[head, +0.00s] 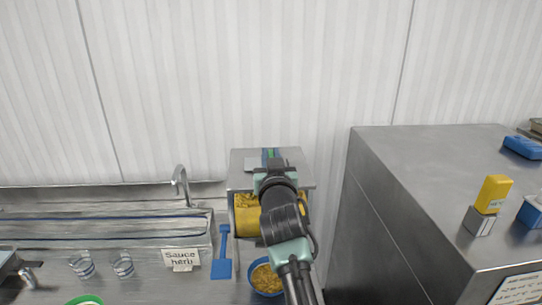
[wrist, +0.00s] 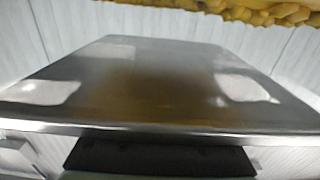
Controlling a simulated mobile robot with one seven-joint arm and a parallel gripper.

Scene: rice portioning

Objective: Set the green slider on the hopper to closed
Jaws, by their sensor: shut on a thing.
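The hopper (head: 240,184) is a steel box on the back counter, with yellow grain showing behind a window at its front. A small green and blue piece, which looks like the green slider (head: 271,153), shows on its top just beyond my gripper (head: 270,164). My gripper reaches over the hopper top from the front and is shut on the slider; my own wrist hides the fingertips and most of the contact. The slider's exact position along its travel cannot be told. The wrist view shows a shiny steel surface (wrist: 150,85) up close, with yellow grain at the top edge and a dark bar below.
A blue bowl of yellow grain (head: 265,280) stands below the hopper. A blue spatula (head: 222,255), a "sauce herb" card (head: 182,260) and two glasses (head: 123,265) lie left. A tall steel cabinet (head: 440,200) stands close on the right, carrying a yellow block (head: 493,194).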

